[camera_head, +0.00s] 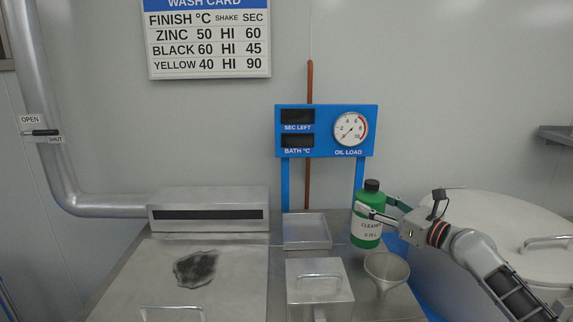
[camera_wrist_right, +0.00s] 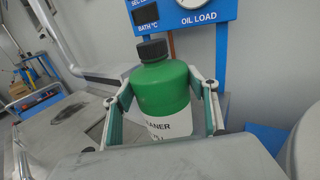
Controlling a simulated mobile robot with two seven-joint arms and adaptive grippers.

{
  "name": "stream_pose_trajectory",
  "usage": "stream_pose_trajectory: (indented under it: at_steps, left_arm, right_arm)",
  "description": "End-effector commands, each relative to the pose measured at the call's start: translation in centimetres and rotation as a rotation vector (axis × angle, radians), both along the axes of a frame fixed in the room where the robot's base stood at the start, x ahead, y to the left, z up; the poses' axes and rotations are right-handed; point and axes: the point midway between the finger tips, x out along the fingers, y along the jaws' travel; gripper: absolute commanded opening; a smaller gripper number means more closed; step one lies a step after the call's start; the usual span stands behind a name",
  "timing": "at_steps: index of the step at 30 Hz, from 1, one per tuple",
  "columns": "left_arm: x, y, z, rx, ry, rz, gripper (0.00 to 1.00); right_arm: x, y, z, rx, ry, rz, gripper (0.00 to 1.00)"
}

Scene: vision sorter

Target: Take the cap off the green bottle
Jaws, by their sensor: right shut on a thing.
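The green bottle (camera_head: 366,221) has a white label reading CLEANER and stands upright at the back right of the worktop. Its black cap (camera_head: 372,185) is on its neck; the cap also shows in the right wrist view (camera_wrist_right: 153,50). My right gripper (camera_head: 376,212) comes in from the right and is shut around the upper body of the bottle. In the right wrist view its two fingers press on both sides of the green bottle (camera_wrist_right: 162,88), below the cap. The lower part of the bottle is hidden there by my gripper. My left gripper is not in view.
A funnel-shaped metal cup (camera_head: 386,268) stands just in front of the bottle. A shallow metal tray (camera_head: 306,231) and a lidded metal box (camera_head: 319,281) are to its left. The blue gauge panel (camera_head: 326,131) stands behind. A large round lidded drum (camera_head: 500,235) is at right.

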Motion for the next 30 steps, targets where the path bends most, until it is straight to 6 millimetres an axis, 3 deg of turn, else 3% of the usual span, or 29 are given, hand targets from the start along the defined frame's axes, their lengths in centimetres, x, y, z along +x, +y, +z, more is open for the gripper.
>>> stream_pose_trajectory:
  at_steps: [8, 18, 30]
  left_arm:
    - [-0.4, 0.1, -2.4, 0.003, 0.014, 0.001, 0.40]
    - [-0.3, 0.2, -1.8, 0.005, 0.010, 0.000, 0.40]
    - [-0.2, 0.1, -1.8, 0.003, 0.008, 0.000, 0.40]
  right_arm:
    - [0.0, 0.0, -4.0, 0.005, -0.002, -0.002, 0.02]
    - [-3.1, -2.7, -3.9, 0.000, -0.003, -0.002, 0.02]
    - [-4.0, -3.5, -4.1, -0.001, -0.001, -0.001, 0.02]
